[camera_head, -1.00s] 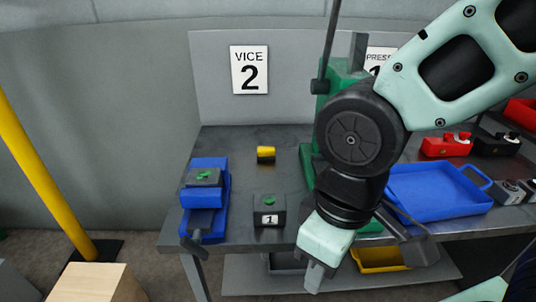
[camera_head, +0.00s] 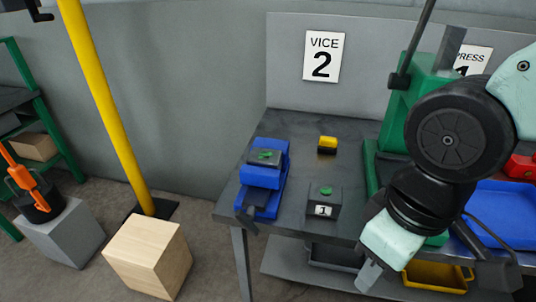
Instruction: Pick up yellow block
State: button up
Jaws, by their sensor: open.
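The yellow block (camera_head: 327,144), with a dark lower part, lies on the grey workbench (camera_head: 290,127) below the VICE 2 sign. My gripper (camera_head: 372,282) hangs at the front edge of the bench, to the right of and nearer than the block, pointing down. It is open, with nothing seen between its fingers. The fingers are partly hidden by the gripper's pale body. The block is in full view and well apart from my gripper.
A green press (camera_head: 415,90) and a blue tray (camera_head: 500,205) are at right. A wooden cube (camera_head: 148,255) and yellow post (camera_head: 105,100) stand left.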

aim_at(326, 143)
jog(key=i+j+z, duration=0.1)
jog(key=i+j, duration=0.3)
jog(key=j, duration=0.2)
jog(key=i+j+z, duration=0.15)
jog(key=i+j, duration=0.2)
jog(key=j, duration=0.3)
jog(key=i+j+z, duration=0.15)
jog(key=j, duration=0.2)
